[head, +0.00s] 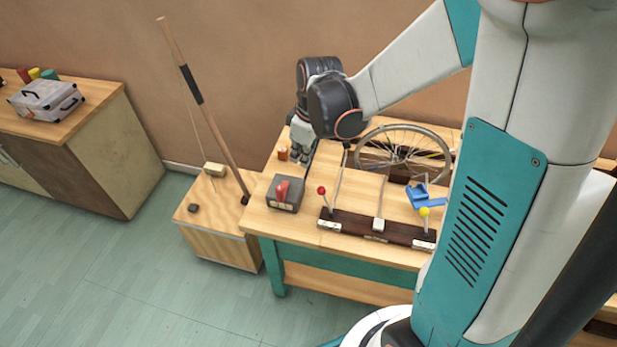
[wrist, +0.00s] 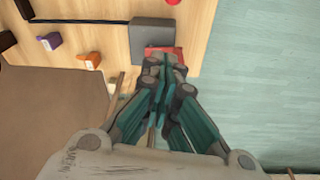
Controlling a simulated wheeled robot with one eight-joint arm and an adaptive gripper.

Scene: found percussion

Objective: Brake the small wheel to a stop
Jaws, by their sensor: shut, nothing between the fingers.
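One spoked wheel (head: 400,127) shows in the head view, upright at the back of the wooden table (head: 345,205). I cannot tell from a single moment whether it turns. My gripper (head: 299,158) points down over the back left of the table, left of the wheel and apart from it. In the wrist view my gripper (wrist: 165,65) is shut and empty. Its fingers appear in front of a grey box (wrist: 153,32) with a red part, partly hidden by them. The wheel is not in the wrist view.
The grey box with a red lever (head: 285,193) sits at the table's left front. A dark bar (head: 365,226) with red and yellow knobs lies along the front. A blue bracket (head: 420,193) is before the wheel. A tall pole (head: 205,110) stands at left.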

